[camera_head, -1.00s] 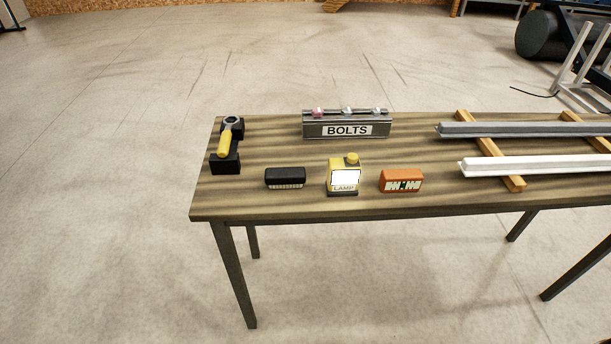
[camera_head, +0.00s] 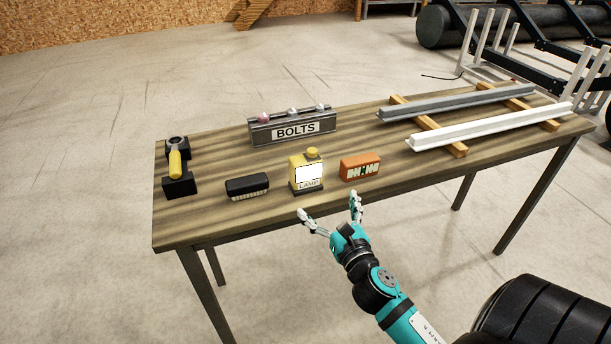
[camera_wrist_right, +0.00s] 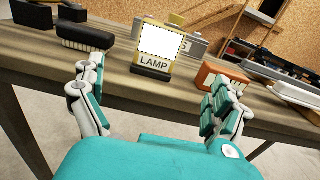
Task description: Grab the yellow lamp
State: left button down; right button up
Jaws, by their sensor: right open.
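The right gripper's two fingers also show in the right wrist view (camera_wrist_right: 158,105). My left gripper is in no view.
A black brush-like block (camera_head: 247,187) lies left of the lamp, an orange block (camera_head: 360,167) right of it. Behind stands the BOLTS rack (camera_head: 292,128). A yellow-handled tool (camera_head: 175,163) rests on black holders at the left. Metal bars (camera_head: 490,127) lie on wooden strips at the right.

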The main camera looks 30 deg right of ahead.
aim_at(309, 177)
jog(key=p+x, duration=0.1)
jog(key=x, duration=0.7)
jog(key=shift+w, duration=0.2)
jog(key=shift+a+f+p+x, duration=0.1)
jog(key=shift+p+x, duration=0.2)
jog(key=shift+x, duration=1.2)
jog(key=shift+a+f+p+x, duration=0.1)
jog(key=shift+p+x, duration=0.15)
jog(key=shift+x, duration=1.2)
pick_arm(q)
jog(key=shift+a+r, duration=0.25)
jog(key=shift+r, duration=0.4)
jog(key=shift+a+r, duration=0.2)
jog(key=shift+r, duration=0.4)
pick_arm(e)
jog(key=shift+c, duration=0.4)
jog(key=c, duration=1.5)
jog(key=shift+o, duration=0.2)
jog(key=shift+r, duration=0.15)
